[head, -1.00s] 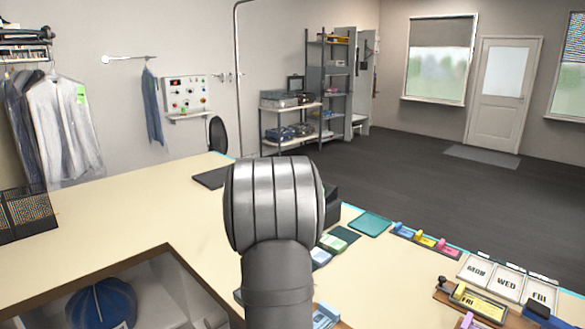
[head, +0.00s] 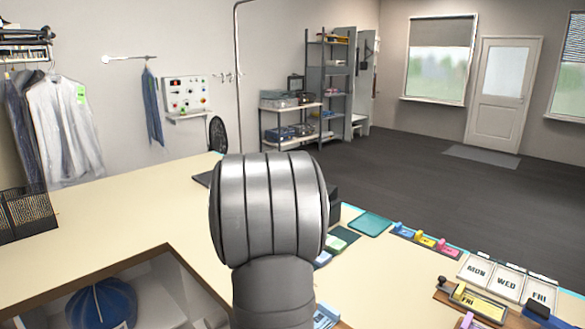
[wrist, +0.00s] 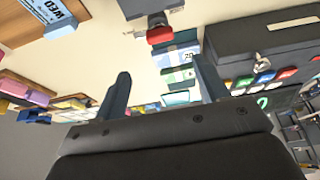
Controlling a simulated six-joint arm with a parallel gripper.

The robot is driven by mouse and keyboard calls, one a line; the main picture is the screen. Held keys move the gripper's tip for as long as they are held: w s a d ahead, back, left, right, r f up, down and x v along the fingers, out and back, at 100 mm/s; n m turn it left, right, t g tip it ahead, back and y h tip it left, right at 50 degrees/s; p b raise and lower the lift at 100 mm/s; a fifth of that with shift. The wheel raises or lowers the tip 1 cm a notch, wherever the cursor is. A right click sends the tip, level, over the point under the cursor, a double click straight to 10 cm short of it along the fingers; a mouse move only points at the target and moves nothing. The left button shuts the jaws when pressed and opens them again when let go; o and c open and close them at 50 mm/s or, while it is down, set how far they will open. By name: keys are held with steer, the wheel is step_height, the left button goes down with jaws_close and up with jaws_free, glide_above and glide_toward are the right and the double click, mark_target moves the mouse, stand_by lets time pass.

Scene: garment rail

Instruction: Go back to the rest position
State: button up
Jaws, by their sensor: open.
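My gripper (wrist: 163,92) shows in the wrist view with its two dark fingers spread apart and nothing between them. It is open above the counter. In the head view my grey arm joint fills the middle and hides the gripper and part of the counter (head: 110,222) behind it.
A black box with keys (wrist: 262,42) and a red-topped stamp (wrist: 159,34) are near the gripper in the wrist view. The head view shows a teal pad (head: 371,223), day cards (head: 507,284), a wire basket (head: 27,213) and hanging garments (head: 70,125). The left counter is mostly clear.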

steer(key=x, duration=1)
steer(key=shift+w+d+f, duration=0.1)
steer(key=shift+d+f, duration=0.05)
steer(key=shift+f, duration=0.1)
steer(key=shift+w+f, duration=0.15)
steer(key=shift+f, duration=0.2)
steer(key=shift+m, duration=0.5)
steer(key=w+a+v, duration=0.1)
steer(key=v, duration=1.7)
steer(key=shift+w+d+f+n+t+y, duration=0.2)
steer(key=shift+w+d+f+n+y, duration=0.45)
steer(key=shift+f+n, duration=1.35)
steer(key=shift+w+d+f+n+t+y, duration=0.3)
steer(key=shift+w+d+f+n, duration=0.6)
steer(key=shift+f, duration=1.9)
steer(key=shift+w+d+f+n+t+y, duration=0.1)
steer(key=shift+w+d+f+n+y, duration=0.6)
steer(key=shift+f+n, duration=1.4)
steer(key=shift+s+d+f+m, duration=0.15)
steer(key=shift+s+f+m, duration=0.05)
steer(key=shift+f+m, duration=0.1)
